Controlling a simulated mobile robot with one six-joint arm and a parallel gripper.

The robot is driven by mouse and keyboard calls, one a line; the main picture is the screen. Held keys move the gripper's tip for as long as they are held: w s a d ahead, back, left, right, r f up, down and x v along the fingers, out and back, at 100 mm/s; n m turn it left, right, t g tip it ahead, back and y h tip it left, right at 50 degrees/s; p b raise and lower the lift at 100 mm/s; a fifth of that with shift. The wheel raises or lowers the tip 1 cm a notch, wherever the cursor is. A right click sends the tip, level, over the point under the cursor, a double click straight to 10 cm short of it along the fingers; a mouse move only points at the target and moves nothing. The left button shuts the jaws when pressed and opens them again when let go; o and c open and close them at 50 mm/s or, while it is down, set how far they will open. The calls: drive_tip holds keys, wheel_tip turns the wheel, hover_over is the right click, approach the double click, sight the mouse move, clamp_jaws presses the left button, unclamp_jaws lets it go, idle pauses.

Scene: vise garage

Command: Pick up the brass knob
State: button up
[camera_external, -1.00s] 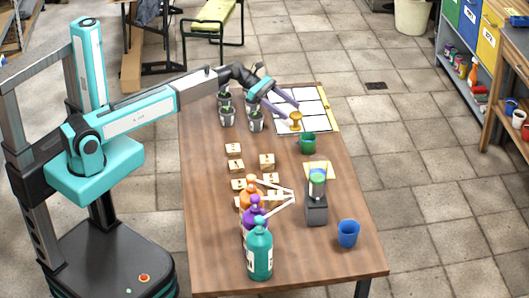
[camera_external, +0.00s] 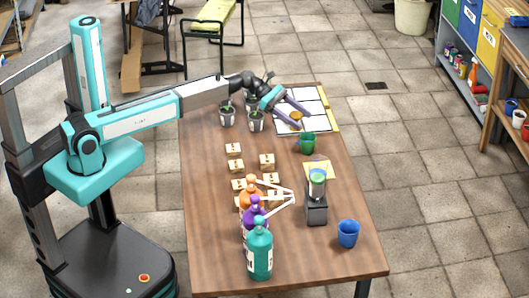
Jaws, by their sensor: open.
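The brass knob (camera_external: 296,116) is at the far part of the table, on or just beside the white gridded sheet (camera_external: 289,125). My gripper (camera_external: 301,117) is open, its two purple-grey fingers reaching down and to the right around the knob. One finger passes beyond the knob and the other lies on its near side. The knob's lower part is partly hidden by the near finger. I cannot tell whether either finger touches it.
A green cup (camera_external: 307,143) stands just in front of the gripper. Wooden blocks (camera_external: 235,165), pump bottles (camera_external: 260,250), a grey device (camera_external: 316,208) and a blue cup (camera_external: 348,234) fill the nearer table.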

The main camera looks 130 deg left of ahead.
drive_tip(key=shift+x, duration=1.45)
drive_tip(key=shift+s, duration=0.1)
drive_tip(key=c, duration=1.3)
wheel_tip(320, 180, up, 7)
drive_tip(key=s, duration=0.6)
drive_tip(key=s+d+b, duration=0.1)
drive_tip(key=s, duration=0.5)
drive_tip(key=s+d, duration=0.1)
drive_tip(key=s, duration=0.5)
